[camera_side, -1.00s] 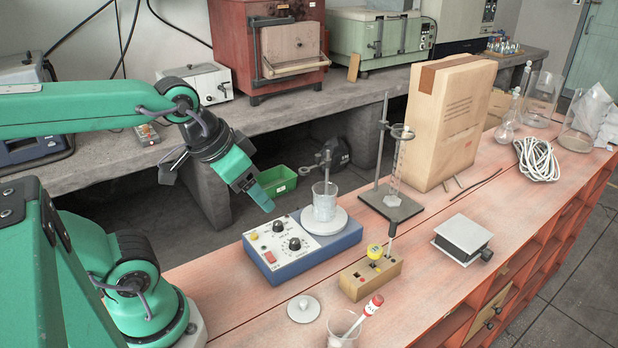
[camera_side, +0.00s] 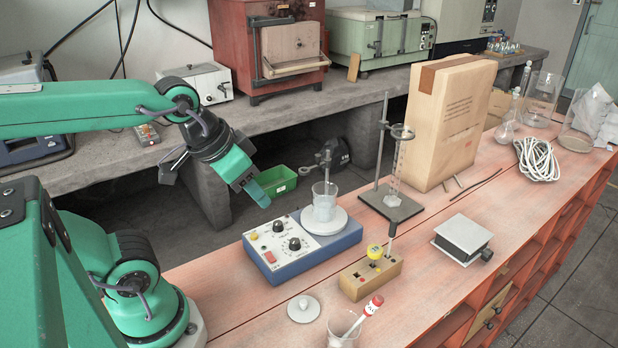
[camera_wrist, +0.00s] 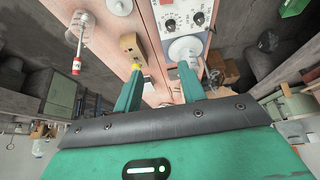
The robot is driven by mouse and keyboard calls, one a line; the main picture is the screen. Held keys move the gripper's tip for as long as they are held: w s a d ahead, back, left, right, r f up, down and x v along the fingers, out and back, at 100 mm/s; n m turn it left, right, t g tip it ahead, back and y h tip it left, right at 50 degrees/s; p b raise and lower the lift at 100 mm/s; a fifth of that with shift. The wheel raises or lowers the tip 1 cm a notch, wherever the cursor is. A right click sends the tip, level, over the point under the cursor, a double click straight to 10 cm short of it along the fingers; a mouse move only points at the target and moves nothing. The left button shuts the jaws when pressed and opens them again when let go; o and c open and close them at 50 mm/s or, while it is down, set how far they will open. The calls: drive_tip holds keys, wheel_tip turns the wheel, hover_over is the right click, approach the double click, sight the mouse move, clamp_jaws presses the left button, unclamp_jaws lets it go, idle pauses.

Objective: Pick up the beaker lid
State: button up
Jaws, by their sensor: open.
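The beaker lid (camera_side: 304,308) is a small pale disc with a round knob. It lies flat on the reddish bench, in front of the blue stirrer. In the wrist view the lid (camera_wrist: 120,6) shows at the top edge, partly cut off. My gripper (camera_side: 262,196) hangs in the air to the left of and above the stirrer, well away from the lid. In the wrist view my gripper (camera_wrist: 158,84) has its two green fingers apart, with nothing between them.
The blue stirrer (camera_side: 290,262) carries a beaker (camera_side: 324,204). A wooden block (camera_side: 368,280) with a yellow-topped item and a glass beaker (camera_side: 342,332) holding a red-capped item stand near the lid. A stand (camera_side: 392,208) and a carton (camera_side: 452,125) are farther back.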

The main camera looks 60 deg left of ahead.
drive_tip(key=n+g, duration=0.6)
drive_tip(key=n, duration=0.3)
hover_over(304, 301)
wheel_tip(304, 301, down, 16)
drive_tip(key=shift+w+a+r, duration=0.15)
drive_tip(key=shift+f, duration=1.3)
drive_tip(key=shift+f, duration=0.15)
drive_tip(key=shift+f, duration=2.45)
